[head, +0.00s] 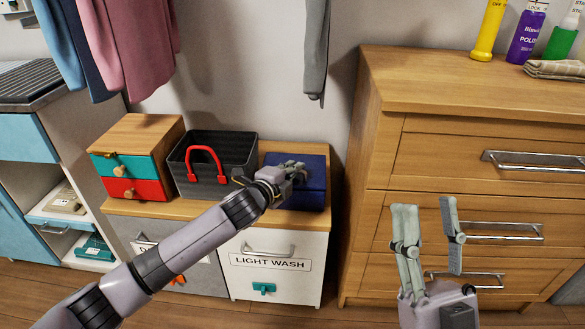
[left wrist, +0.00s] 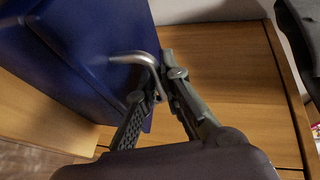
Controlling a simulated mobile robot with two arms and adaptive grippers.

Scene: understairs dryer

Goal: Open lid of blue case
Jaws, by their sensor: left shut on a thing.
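The blue case (head: 314,197) stands on the wooden top of the low cabinet, right of the dark basket. Its lid looks down in the head view, though my left gripper hides part of it. In the left wrist view the blue case (left wrist: 75,50) fills the upper left, with a bent metal handle (left wrist: 128,57) sticking out from it. My left gripper (head: 298,170) is at the case, and its fingertips (left wrist: 164,82) are closed on the end of the metal handle. My right gripper (head: 428,220) is open and empty in front of the wooden dresser.
A dark basket (head: 232,152) with a red handle and a small wooden drawer box (head: 138,135) stand left of the case. The wooden dresser (head: 395,150) with bar handles is on the right. Grey cloth (head: 316,50) hangs above the case.

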